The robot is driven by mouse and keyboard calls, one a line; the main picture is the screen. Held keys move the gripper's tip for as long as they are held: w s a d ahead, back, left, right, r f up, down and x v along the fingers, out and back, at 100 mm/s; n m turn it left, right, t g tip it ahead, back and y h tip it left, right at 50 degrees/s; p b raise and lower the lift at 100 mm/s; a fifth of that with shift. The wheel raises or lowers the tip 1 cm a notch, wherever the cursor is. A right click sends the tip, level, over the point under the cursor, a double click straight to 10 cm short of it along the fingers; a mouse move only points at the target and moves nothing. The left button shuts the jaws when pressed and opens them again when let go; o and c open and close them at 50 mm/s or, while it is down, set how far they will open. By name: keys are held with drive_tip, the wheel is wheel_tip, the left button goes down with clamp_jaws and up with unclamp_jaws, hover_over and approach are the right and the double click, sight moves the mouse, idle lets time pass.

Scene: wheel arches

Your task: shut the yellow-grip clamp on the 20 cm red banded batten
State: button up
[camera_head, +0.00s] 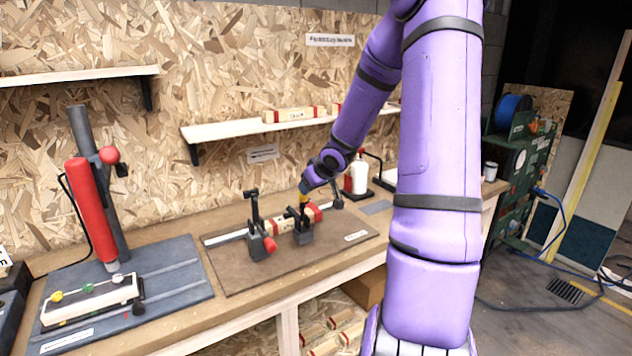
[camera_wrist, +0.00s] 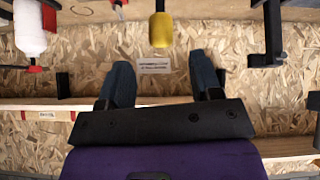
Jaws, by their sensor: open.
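The yellow grip (camera_head: 303,198) stands up from a dark clamp (camera_head: 303,234) on the bench board. A pale batten with red bands (camera_head: 281,226) lies along the board, passing by this clamp. The clamp partly hides it, so its contact with the batten cannot be told. My gripper (camera_head: 304,187) is at the top of the yellow grip. In the wrist view my gripper (camera_wrist: 162,75) is open and empty. The yellow grip (camera_wrist: 161,30) appears between the lines of its two fingers, beyond the tips, with no visible contact.
A second dark clamp (camera_head: 256,228) with a red grip (camera_head: 270,244) stands to the left. A white bottle (camera_head: 359,176) is behind on the right. A wall shelf (camera_head: 240,129) carries more battens. The board's front is clear.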

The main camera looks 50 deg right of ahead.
drive_tip(key=shift+v, duration=1.05)
drive_tip(key=shift+a+r, duration=0.1)
drive_tip(key=shift+r, duration=0.05)
drive_tip(key=s+a+r+g+h, duration=0.1)
drive_tip(key=s+a+r+h, duration=0.1)
drive_tip(key=s+a+r, duration=0.35)
drive_tip(key=s+a+r+g+h, duration=0.1)
drive_tip(key=s+a+r+g, duration=0.15)
drive_tip(key=a+r, duration=0.65)
drive_tip(key=s+a+r+n+y, duration=0.1)
drive_tip(key=s+a+y, duration=0.4)
drive_tip(key=s+a, duration=1)
drive_tip(key=s+r, duration=0.1)
drive_tip(key=s, duration=0.2)
drive_tip(key=shift+a, duration=0.4)
drive_tip(key=shift+r, duration=0.15)
